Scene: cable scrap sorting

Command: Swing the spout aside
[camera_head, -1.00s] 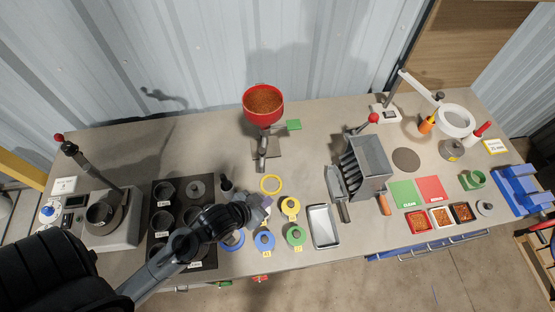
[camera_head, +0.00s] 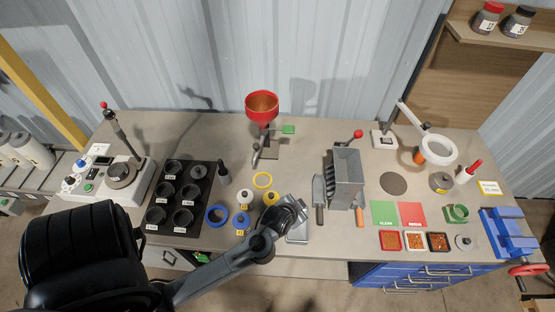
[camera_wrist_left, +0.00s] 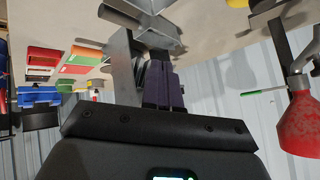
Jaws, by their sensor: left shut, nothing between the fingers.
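The red funnel hopper (camera_head: 262,107) stands at the back middle of the bench, with brown-orange material inside. Its grey metal spout (camera_head: 256,155) hangs below it and slants down to the left in the head view. A green tab (camera_head: 288,129) sticks out right of the hopper's neck. The hopper also shows at the right of the left wrist view (camera_wrist_left: 300,125). My left gripper (camera_head: 300,207) is in front of and right of the spout, clear of it, above the pale metal tray (camera_head: 298,236). In the left wrist view its dark fingers (camera_wrist_left: 163,88) are together and empty.
Right of the spout stand a scoop (camera_head: 319,190) and a grey slotted metal box (camera_head: 347,178). A black tray of cups (camera_head: 205,222) lies left.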

